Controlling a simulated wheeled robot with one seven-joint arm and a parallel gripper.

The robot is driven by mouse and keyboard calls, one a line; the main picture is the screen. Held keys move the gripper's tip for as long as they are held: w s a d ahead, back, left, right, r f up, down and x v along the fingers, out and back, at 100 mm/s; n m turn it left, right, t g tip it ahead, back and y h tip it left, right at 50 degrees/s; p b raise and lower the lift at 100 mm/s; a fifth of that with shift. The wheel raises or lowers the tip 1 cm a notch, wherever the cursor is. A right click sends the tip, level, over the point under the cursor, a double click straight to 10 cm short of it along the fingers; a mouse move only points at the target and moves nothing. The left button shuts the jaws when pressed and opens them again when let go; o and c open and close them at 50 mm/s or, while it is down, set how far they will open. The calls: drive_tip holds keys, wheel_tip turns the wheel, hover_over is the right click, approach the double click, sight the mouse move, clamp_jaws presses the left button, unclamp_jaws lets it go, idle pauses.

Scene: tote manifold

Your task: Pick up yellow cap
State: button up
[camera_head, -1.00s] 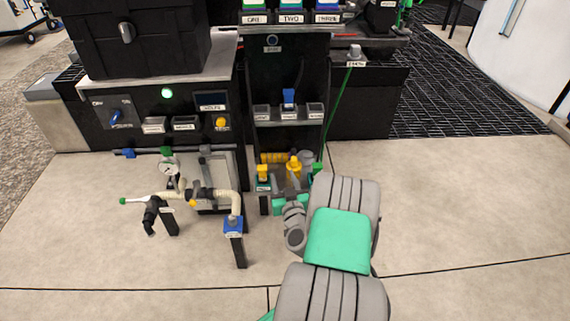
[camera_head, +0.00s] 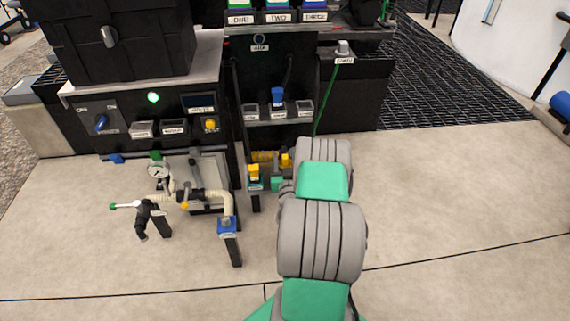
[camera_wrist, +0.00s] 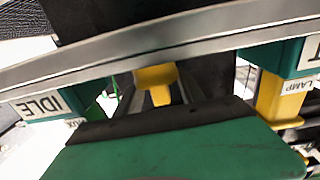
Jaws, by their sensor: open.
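A yellow cap (camera_wrist: 157,77) shows in the middle of the wrist view, between two dark grey finger-like bars of my gripper (camera_wrist: 155,92). The jaws are open, and I cannot tell whether they touch the cap. In the head view, a yellow part (camera_head: 286,160) beside my arm is probably this cap, mostly hidden behind the arm. A second yellow cap (camera_head: 254,170) stands to its left on a labelled post. My gripper's fingers are hidden by my arm in the head view.
A grey rail (camera_wrist: 150,45) crosses the top of the wrist view close to my gripper. A green block labelled IDLE (camera_wrist: 50,103) is left, and a yellow part labelled LAMP (camera_wrist: 278,95) is right. The hose assembly (camera_head: 190,195) stands left.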

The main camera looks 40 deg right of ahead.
drive_tip(key=shift+p+x, duration=0.3)
drive_tip(key=shift+x, duration=0.9)
drive_tip(key=shift+c, duration=0.5)
clamp_jaws()
